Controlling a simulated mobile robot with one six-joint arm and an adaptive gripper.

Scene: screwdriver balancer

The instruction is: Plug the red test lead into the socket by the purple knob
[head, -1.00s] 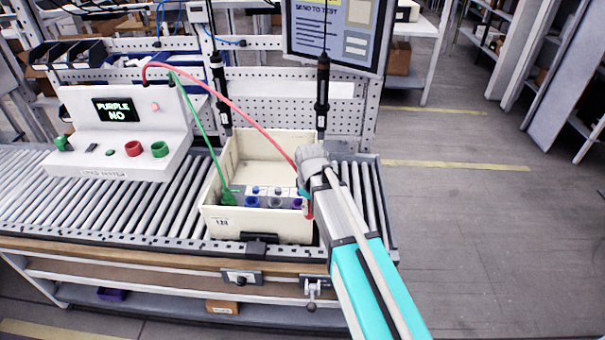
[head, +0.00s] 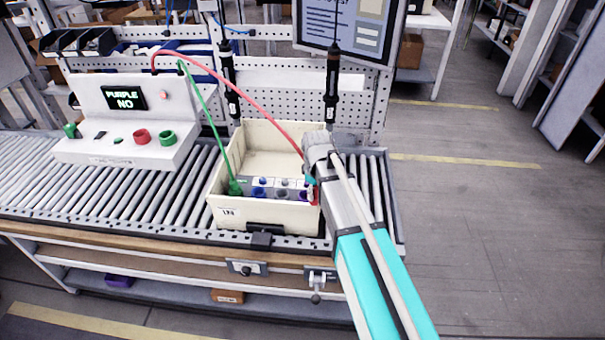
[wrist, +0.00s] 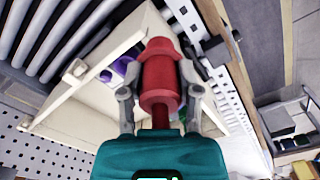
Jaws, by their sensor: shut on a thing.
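My gripper (head: 312,184) is shut on the red test lead's plug (wrist: 160,75), at the right side of the cream bin (head: 229,213). In the wrist view the fingers (wrist: 158,100) grip the plug from both sides. The red cable (head: 240,98) runs from the plug up to the tester (head: 137,153). A purple knob (head: 303,196) shows at the right end of the row in the bin, close to my gripper; purple also shows beside the plug in the wrist view (wrist: 127,66). The socket by the purple knob is hidden or too small to make out.
The green lead's plug (head: 236,187) stands at the left end of the panel inside the bin. The tester's screen (head: 124,98) reads "PURPLE NO". The bin sits on a roller conveyor (head: 60,185). Two black screwdrivers (head: 331,90) hang behind it. Open floor lies to the right.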

